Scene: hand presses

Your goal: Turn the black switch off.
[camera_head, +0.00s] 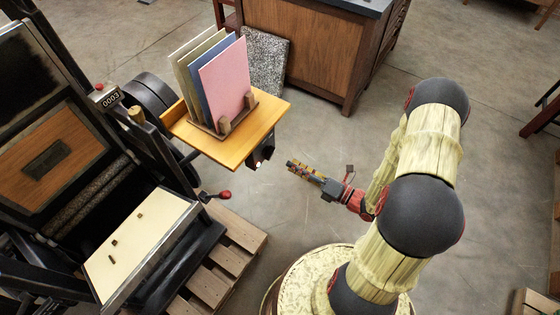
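A black box (263,149), which looks like the black switch, is fixed below the right corner of the wooden shelf on the press. A small bright spot shows at its lower edge. The box is small and partly under the shelf, so I cannot tell the switch's position. My gripper (291,164), with yellow and dark fingers, is in the air just to the right of the box. It points left at the box, with a small gap showing between them. Its fingers are seen nearly end-on together, so I cannot tell whether they are open.
The wooden shelf (272,108) above holds a rack of coloured boards (226,82). A red-knobbed lever (225,194) sticks out below it. The press (50,150) stands at left, by a wooden pallet (215,270). A wooden cabinet (300,45) is behind.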

